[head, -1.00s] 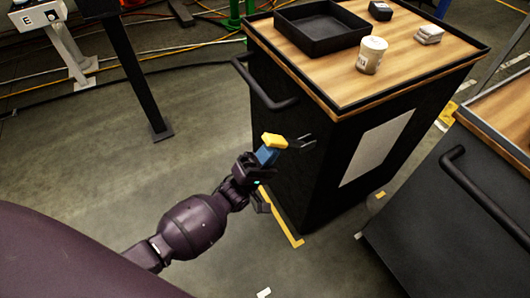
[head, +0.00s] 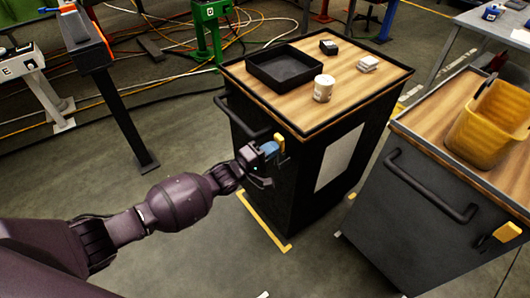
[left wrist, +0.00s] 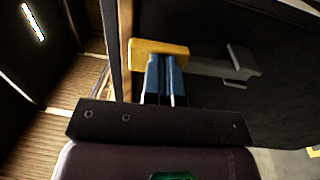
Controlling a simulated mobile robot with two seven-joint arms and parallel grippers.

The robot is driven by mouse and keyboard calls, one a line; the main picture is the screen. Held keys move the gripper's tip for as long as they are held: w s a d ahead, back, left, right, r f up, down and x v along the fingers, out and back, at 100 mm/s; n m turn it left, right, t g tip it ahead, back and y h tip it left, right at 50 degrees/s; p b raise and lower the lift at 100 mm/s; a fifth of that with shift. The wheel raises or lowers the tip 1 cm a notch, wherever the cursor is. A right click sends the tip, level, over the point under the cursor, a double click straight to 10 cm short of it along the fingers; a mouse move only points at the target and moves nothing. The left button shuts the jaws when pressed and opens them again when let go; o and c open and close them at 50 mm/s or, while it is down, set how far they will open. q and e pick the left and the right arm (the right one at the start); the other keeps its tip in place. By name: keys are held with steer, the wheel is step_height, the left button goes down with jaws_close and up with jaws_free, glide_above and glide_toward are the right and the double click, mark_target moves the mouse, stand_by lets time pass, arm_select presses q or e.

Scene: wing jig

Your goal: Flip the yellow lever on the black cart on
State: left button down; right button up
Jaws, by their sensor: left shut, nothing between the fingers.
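The black cart (head: 262,189) with a wooden top stands in the middle of the head view. Its yellow lever (head: 279,143) is on the side facing me, below the top edge. In the left wrist view the yellow handle (left wrist: 160,47) is at the end of a grey arm (left wrist: 208,66) that runs right to a bracket on the black panel. My left gripper (head: 269,149) is shut and empty. Its blue fingertips (left wrist: 165,72) are right at the handle, overlapping its lower edge in the wrist view; I cannot tell whether they touch. My right gripper is not in view.
The cart top holds a black tray (head: 285,70), a white cup (head: 323,89) and small boxes. A black handle bar (head: 240,120) sticks out left of the lever. A second cart (head: 420,215) on the right carries a yellow bin (head: 490,122) and another yellow lever (head: 507,232).

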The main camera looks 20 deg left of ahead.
arm_select(q)
steer(key=shift+w+d, duration=0.25)
steer(key=shift+w, duration=0.05)
steer(key=shift+d+r, duration=0.1)
steer(key=shift+r, duration=0.2)
stand_by(0.3)
